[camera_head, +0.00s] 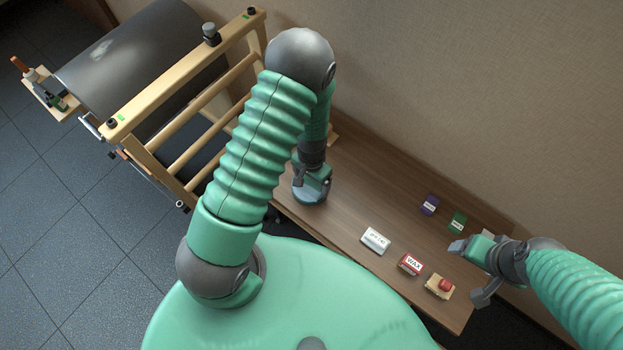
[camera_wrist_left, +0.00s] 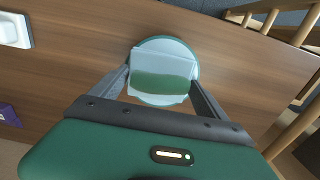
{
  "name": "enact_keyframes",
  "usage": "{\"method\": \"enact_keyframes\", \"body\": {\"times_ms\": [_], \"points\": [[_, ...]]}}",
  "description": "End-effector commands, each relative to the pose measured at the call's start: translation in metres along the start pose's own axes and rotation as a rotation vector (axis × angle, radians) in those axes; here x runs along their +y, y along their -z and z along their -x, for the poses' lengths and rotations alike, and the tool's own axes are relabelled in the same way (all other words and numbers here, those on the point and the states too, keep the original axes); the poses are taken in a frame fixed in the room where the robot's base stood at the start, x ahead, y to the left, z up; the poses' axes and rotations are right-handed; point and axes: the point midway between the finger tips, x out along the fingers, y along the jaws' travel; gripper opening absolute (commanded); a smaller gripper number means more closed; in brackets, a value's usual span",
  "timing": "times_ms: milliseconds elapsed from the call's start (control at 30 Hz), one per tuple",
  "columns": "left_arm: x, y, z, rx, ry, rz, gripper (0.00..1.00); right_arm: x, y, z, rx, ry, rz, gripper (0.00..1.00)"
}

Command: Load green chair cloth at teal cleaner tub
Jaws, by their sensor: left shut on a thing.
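The round teal cleaner tub (camera_wrist_left: 143,50) stands on the wooden table, seen from above in the left wrist view. It shows partly in the head view (camera_head: 308,197) under my left gripper (camera_head: 312,182). A pale folded cloth with a broad green band (camera_wrist_left: 165,85) lies over the tub's opening, between the fingers of my left gripper (camera_wrist_left: 160,82). That gripper is shut on the cloth, with one finger at each side of it. How deep the cloth sits in the tub is unclear. My right gripper (camera_head: 473,270) is open and empty over the table's right end.
On the table (camera_head: 360,190) are a purple box (camera_head: 430,204), a green box (camera_head: 457,222), a white box (camera_head: 376,240), a red wax box (camera_head: 410,264) and a tan block with a red top (camera_head: 440,286). The wall lies behind.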

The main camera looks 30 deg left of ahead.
Motion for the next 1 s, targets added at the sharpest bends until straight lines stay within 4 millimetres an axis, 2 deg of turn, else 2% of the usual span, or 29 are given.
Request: {"method": "enact_keyframes", "body": {"times_ms": [567,1000], "points": [[0.000,0.000,0.001,-0.001,0.000,0.001,0.53,0.000,0.000,0.002,0.000,0.000,0.000,0.74],[0.000,0.000,0.043,0.000,0.000,0.001,0.53,0.000,0.009,0.038,0.000,0.000,0.000,0.74]]}}
